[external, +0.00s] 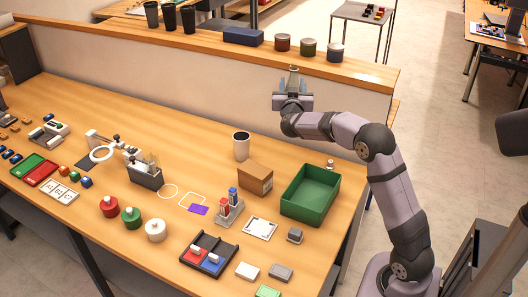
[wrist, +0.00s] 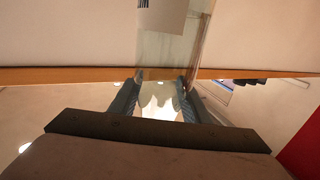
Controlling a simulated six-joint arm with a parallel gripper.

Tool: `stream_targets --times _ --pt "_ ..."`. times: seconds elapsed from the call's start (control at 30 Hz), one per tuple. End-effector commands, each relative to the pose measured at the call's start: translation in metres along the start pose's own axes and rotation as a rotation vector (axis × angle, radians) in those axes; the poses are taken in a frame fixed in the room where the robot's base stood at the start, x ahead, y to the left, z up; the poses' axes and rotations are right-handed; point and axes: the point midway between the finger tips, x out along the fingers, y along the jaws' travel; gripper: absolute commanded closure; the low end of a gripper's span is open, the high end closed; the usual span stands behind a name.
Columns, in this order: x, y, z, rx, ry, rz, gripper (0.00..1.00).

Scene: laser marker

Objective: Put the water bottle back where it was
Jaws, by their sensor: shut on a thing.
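In the wrist view my gripper (wrist: 158,95) is shut on a clear bottle (wrist: 170,50) with a pale label bearing dark print. The bottle extends past the fingertips, and its far end is cut off by the top of the picture. In the external view only a small greyish part of the bottle (external: 294,73) shows between the fingers.
On the ledge (external: 365,75) stand several dark cups, a blue box (external: 243,37) and three lidded jars (external: 309,47).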

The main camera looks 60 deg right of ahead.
Motion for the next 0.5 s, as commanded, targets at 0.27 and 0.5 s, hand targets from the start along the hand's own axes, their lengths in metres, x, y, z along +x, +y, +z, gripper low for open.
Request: stream_targets --times 0.27,0.5 --pt "-0.03 0.027 0.039 -0.005 0.0 0.0 0.97" --pt "-0.043 0.037 0.068 0.0 0.004 -0.004 0.97"
